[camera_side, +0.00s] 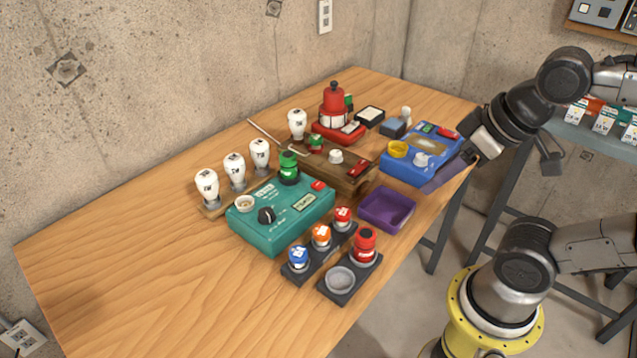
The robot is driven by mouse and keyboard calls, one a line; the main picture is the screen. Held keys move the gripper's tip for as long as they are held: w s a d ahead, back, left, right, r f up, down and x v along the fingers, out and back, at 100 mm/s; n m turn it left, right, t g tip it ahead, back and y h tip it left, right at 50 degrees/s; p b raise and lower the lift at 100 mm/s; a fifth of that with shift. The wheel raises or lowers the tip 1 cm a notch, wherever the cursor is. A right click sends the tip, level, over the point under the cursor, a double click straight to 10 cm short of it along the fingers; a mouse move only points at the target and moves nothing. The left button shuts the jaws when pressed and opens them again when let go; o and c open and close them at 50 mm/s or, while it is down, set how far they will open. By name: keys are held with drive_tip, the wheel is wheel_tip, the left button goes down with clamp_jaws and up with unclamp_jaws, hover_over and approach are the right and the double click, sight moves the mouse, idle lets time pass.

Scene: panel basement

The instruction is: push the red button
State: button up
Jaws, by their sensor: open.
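Several red parts that could be the button are in view, and I cannot tell which one the task means. A small red rectangular button (319,185) sits on the teal box (285,222). Another red rectangular piece (358,169) is on the wooden box (335,180). A further red piece (449,132) is at the far right edge of the blue box (405,172). The red box (349,133) at the back also carries red parts. My gripper (468,153) is open, at the right end of the table beside the blue box, apart from the other boxes. Its fingertips are small and partly unclear.
White bulbs (235,168) stand in a row behind the teal box. A purple tray (388,206) and dark holders with blue, orange and red caps (321,237) are near the front edge. The wooden table (150,255) is clear at the left. Concrete walls stand behind.

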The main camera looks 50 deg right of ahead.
clamp_jaws()
idle(1.4)
